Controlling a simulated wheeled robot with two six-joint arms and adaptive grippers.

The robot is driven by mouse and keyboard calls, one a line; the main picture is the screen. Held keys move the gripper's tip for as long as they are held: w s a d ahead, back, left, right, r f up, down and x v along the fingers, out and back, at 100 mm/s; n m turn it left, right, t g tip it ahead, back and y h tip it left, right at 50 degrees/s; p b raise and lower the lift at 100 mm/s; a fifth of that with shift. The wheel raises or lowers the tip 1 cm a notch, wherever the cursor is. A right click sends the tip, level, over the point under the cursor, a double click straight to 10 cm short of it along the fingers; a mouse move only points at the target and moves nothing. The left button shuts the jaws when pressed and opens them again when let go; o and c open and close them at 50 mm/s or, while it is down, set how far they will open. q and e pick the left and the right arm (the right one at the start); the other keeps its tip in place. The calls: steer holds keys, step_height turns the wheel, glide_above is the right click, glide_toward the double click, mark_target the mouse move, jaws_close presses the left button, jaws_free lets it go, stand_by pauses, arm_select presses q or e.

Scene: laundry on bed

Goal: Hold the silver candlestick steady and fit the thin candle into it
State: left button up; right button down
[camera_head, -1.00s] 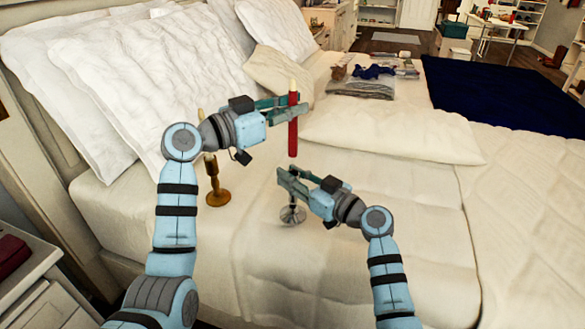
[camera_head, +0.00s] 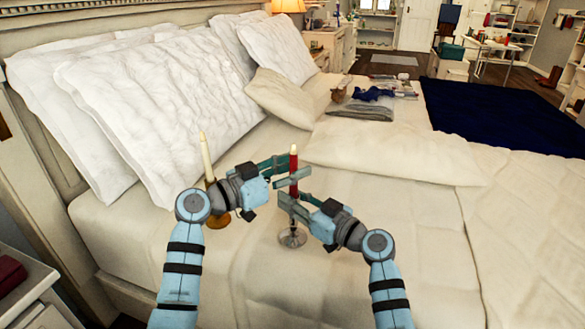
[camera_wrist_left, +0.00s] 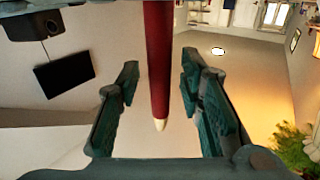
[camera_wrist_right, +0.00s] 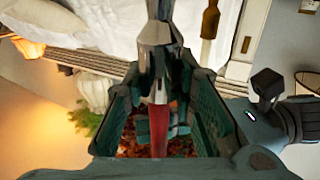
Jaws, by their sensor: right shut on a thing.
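The thin red candle (camera_head: 294,163) stands upright with its pale tip up. In the right wrist view its lower end (camera_wrist_right: 159,135) meets the cup of the silver candlestick (camera_wrist_right: 156,45) and appears to sit in it. The candlestick's round base (camera_head: 292,238) rests on the bed. My right gripper (camera_head: 292,200) is shut on the candlestick's upper part. My left gripper (camera_head: 288,174) is open around the candle; the left wrist view shows a gap on each side of it. The exact depth of the candle in the cup is hidden.
A brass candlestick (camera_head: 217,220) with a cream candle (camera_head: 205,152) stands left, partly behind my left gripper. White pillows (camera_head: 150,110) lie at the headboard. Folded clothes (camera_head: 362,107) lie farther back. The bed (camera_head: 400,220) is clear on the right.

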arm_select(q)
steer(key=v, duration=1.2)
steer(key=shift+r, duration=0.1)
arm_select(e)
steer(key=c, duration=1.2)
jaws_free()
steer(key=shift+c, duration=0.2)
steer(key=shift+s+d, duration=0.1)
